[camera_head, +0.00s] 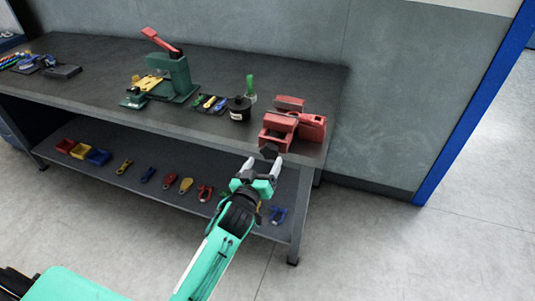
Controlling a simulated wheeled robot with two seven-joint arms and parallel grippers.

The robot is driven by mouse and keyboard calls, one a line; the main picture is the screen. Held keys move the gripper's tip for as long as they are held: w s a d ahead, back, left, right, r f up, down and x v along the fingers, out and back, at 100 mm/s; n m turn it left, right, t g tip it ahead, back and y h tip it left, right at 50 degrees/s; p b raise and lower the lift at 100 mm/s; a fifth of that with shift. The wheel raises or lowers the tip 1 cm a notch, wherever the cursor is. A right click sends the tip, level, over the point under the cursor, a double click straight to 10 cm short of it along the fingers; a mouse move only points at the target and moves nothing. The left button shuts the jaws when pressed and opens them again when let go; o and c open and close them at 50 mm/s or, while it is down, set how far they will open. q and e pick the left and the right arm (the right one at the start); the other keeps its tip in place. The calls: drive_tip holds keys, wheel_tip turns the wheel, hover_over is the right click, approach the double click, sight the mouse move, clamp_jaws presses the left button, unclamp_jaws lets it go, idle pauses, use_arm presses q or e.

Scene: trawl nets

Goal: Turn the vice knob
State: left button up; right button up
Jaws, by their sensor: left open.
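A red vice (300,122) stands at the right end of the dark workbench top, near the front edge. Its dark knob (269,150) sticks out at the front, low on the vice. My left gripper (263,164) is just in front of and below the knob. Its two pale fingers are spread apart, one on each side below the knob. I cannot tell if they touch it. My right gripper is not in view.
The workbench (200,118) also holds a green press with a red lever (170,75), a black round container (239,108) and a small tool tray (210,103). Several shackles and small bins (98,157) lie on the lower shelf. The floor at the right is clear.

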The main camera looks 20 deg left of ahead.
sight(268, 154)
use_arm(q)
drive_tip(key=shift+w+d, duration=0.1)
drive_tip(key=shift+w, duration=2)
drive_tip(key=c, duration=1)
